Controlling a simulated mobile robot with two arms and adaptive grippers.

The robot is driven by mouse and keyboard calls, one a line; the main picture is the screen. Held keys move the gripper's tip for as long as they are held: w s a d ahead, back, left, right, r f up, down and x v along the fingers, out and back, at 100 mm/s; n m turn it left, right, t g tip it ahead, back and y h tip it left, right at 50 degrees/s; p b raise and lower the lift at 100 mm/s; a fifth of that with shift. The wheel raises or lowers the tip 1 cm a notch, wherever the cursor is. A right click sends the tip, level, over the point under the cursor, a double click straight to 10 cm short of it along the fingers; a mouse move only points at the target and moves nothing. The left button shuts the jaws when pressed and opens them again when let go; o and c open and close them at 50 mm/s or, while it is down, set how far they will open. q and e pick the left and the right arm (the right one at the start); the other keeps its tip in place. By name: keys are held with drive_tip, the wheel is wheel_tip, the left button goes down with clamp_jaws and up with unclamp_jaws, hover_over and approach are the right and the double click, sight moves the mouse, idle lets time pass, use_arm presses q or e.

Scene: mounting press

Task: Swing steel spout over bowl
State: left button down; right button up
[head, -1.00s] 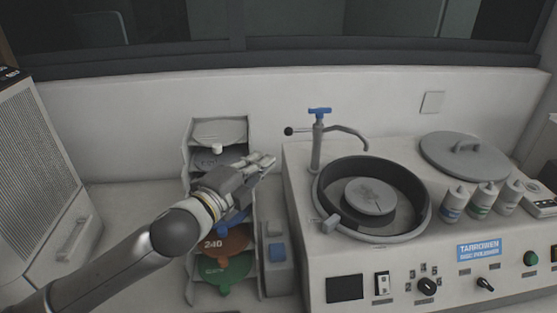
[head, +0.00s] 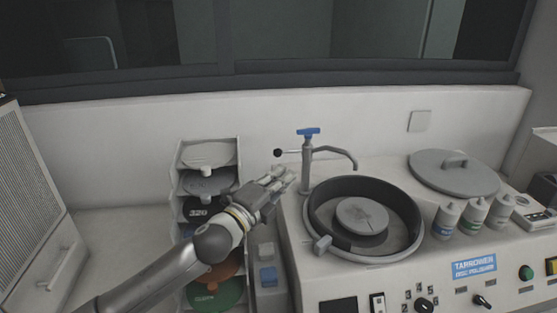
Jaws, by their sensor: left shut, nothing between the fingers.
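The steel spout (head: 332,149) is a thin curved tube on an upright post with a blue tap handle (head: 308,132) on top. A rod with a black ball knob (head: 278,153) sticks out to the left of the post. My left gripper (head: 286,178) is shut and empty, a little below the black knob and left of the post, apart from both in the picture. My right gripper is not in view.
A rack (head: 178,163) of coloured discs stands left of the machine, partly behind my left arm. A grey lid (head: 455,178) and several bottles (head: 473,214) sit on the machine's right side. A white wall (head: 110,150) runs behind.

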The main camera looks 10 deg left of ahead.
sight(283, 153)
use_arm(q)
drive_tip(key=shift+w+a+r+p, duration=0.15)
drive_tip(key=shift+w+a, duration=0.15)
drive_tip(key=shift+w, duration=0.25)
drive_tip(key=shift+w+a+r+p, duration=0.1)
drive_tip(key=shift+w+a+p, duration=0.15)
drive_tip(key=shift+w, duration=0.3)
drive_tip(key=shift+w+a+r+p, duration=0.1)
drive_tip(key=shift+w+a, duration=0.2)
drive_tip(key=shift+w, duration=0.25)
drive_tip(key=shift+w+a+r, duration=0.2)
drive_tip(key=shift+w+a, duration=0.2)
drive_tip(key=shift+w, duration=0.15)
drive_tip(key=shift+w+a, duration=0.2)
drive_tip(key=shift+a, duration=0.1)
drive_tip(key=shift+f, duration=0.1)
